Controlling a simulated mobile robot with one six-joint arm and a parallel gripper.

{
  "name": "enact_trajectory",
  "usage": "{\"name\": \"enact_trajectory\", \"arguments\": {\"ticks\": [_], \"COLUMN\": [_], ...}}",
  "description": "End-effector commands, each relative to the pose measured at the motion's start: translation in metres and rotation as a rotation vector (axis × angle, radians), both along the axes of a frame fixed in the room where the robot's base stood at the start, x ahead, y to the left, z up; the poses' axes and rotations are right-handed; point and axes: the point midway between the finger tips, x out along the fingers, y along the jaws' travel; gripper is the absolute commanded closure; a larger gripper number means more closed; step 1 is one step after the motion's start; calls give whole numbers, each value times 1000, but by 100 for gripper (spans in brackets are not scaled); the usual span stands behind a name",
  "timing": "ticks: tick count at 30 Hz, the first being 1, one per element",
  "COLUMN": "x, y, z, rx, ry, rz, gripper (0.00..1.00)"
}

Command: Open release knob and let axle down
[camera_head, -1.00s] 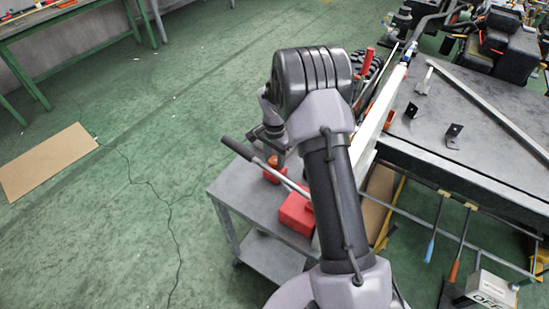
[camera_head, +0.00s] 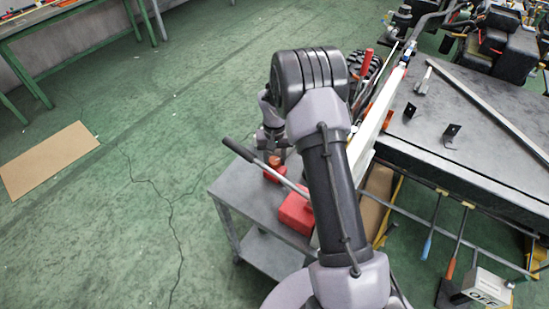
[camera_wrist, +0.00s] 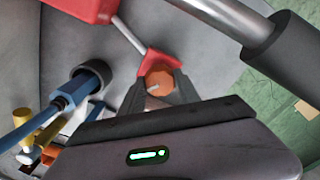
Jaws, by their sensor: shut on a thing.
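In the wrist view, the fingers of my gripper (camera_wrist: 158,88) are closed around an orange-brown knob (camera_wrist: 158,79) with a small pale mark. The knob sits at a red bracket (camera_wrist: 157,60), joined by a thin metal rod to a larger red body (camera_wrist: 85,8). In the head view, the red jack body (camera_head: 297,210) rests on a grey cart. My gripper (camera_head: 271,150) is there partly hidden by my own arm, above a small red part (camera_head: 275,170). I cannot make out the axle clearly.
A metal lever with a black grip (camera_head: 238,150) slants over the cart (camera_head: 235,188); its grip also shows in the wrist view (camera_wrist: 285,50). A grey workbench (camera_head: 480,110) with brackets stands at right. Green floor on the left is open around a tan board (camera_head: 48,160).

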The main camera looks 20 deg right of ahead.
Motion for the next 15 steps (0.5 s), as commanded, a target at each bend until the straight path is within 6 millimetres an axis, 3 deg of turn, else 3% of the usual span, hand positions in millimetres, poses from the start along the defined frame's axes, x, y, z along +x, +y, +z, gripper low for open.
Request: {"name": "enact_trajectory", "arguments": {"ticks": [15], "x": [1], "y": [0], "z": [0], "rx": [-1], "ry": [-2], "rz": [95], "gripper": [100]}}
